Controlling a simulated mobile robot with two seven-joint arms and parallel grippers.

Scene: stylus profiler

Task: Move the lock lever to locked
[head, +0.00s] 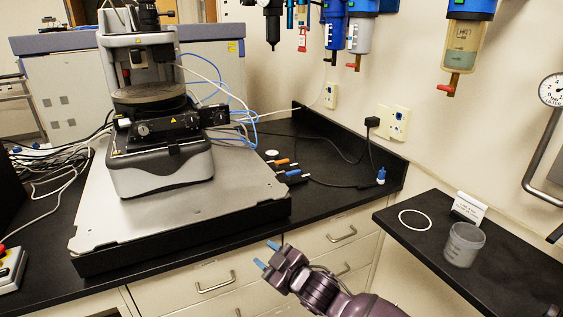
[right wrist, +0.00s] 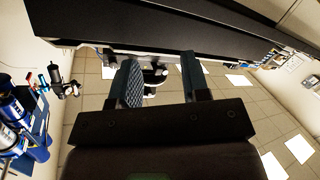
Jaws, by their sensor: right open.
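The stylus profiler (head: 160,165) stands on a grey vibration-isolation plate (head: 235,198) on the black bench at the left. I cannot tell for certain which part is the lock lever. My right gripper (head: 266,255) is low in front of the bench drawers, right of and below the plate's front corner, apart from the instrument. Its two blue fingertips are spread with nothing between them. The right wrist view shows the same open, empty jaws (right wrist: 160,78). My left gripper is not in view.
Wall filters hang above, one with a red valve handle (head: 449,84). A black side shelf (head: 410,240) at the right holds a clear beaker (head: 464,245), a white ring (head: 415,219) and a small sign (head: 469,208). Cables and coloured-handled tools (head: 288,170) lie on the bench.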

